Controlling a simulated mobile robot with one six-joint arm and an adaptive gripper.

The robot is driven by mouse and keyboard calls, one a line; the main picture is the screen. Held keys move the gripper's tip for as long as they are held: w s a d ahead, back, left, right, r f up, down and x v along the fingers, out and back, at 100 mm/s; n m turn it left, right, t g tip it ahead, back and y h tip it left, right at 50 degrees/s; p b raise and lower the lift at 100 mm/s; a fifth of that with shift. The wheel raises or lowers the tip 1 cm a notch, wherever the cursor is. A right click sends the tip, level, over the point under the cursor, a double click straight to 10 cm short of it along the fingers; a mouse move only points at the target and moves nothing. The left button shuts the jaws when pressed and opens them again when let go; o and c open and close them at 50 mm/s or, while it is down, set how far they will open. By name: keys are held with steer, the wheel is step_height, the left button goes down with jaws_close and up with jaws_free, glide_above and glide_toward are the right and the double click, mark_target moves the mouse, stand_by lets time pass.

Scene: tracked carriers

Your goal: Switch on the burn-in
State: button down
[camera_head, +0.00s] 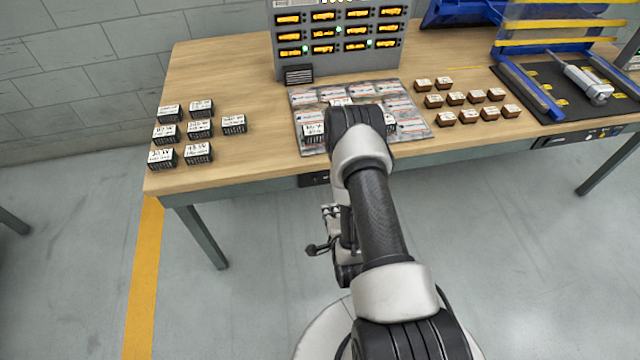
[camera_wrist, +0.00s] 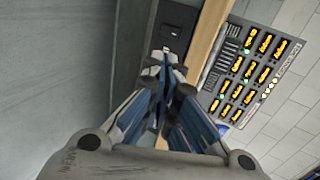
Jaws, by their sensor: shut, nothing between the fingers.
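The burn-in is most likely the grey rack (camera_head: 340,58) at the back of the table, with rows of orange-lit slots and a few green lamps. It also shows at the right of the wrist view (camera_wrist: 216,62). A dark panel (camera_wrist: 177,30) is set on the table's front edge; part of it shows in the head view (camera_head: 314,180) beside my arm. I cannot make out a switch's position on it. My gripper (camera_wrist: 165,64) is shut and empty, its tips in front of the table edge, just below the dark panel in the wrist picture. Whether they touch it is unclear.
Several black labelled modules (camera_head: 198,129) stand at the table's left. A printed mat (camera_head: 415,122) lies before the rack, partly hidden by my arm. Small brown boxes (camera_head: 468,117) and a black mat (camera_head: 545,75) with a white tool (camera_head: 583,82) are at right.

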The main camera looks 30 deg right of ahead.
steer(key=b, duration=0.4)
glide_toward(319, 178)
step_height(319, 178, down, 3)
steer(key=shift+w+d+r+b, duration=0.1)
steer(key=shift+w+d+r, duration=0.1)
steer(key=shift+w, duration=0.55)
steer(key=shift+w+d+r+b, duration=0.1)
steer(key=shift+w+d+b, duration=0.1)
steer(key=shift+w, duration=0.55)
steer(key=shift+w+d+r+b, duration=0.1)
steer(key=shift+w+d, duration=0.1)
steer(key=shift+w, duration=0.6)
